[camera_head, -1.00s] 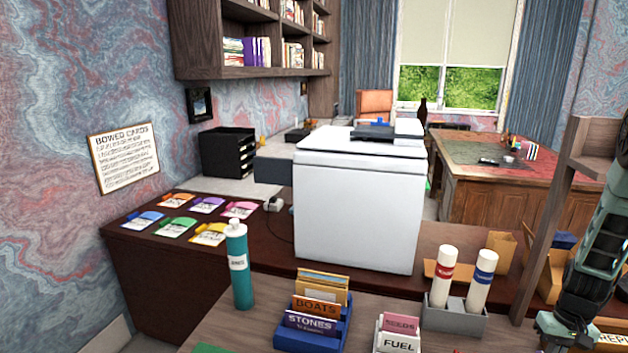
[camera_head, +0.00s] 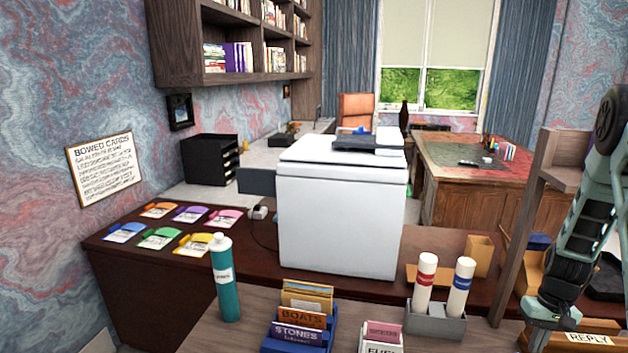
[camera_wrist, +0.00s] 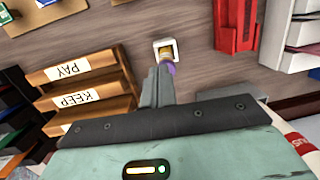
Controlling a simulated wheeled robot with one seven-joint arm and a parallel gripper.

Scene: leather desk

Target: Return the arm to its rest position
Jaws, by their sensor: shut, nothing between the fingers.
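My arm (camera_head: 585,225) hangs at the right edge of the head view, bent, with its lower end near the wooden letter trays. My gripper shows in the wrist view (camera_wrist: 161,75); its two fingers are shut together with nothing between them. The fingertips point at the wood surface beside a small white square holder (camera_wrist: 166,49) with something purple by it. I cannot tell how far above the surface they are. In the head view the fingers are out of the picture.
Wooden trays (camera_wrist: 88,98) marked PAY and KEEP lie left of my fingers; a red holder (camera_wrist: 236,25) is to the right. In the head view, two white tubes in a grey stand (camera_head: 436,320), a wooden post (camera_head: 530,240) and a large white printer (camera_head: 340,215) stand nearby.

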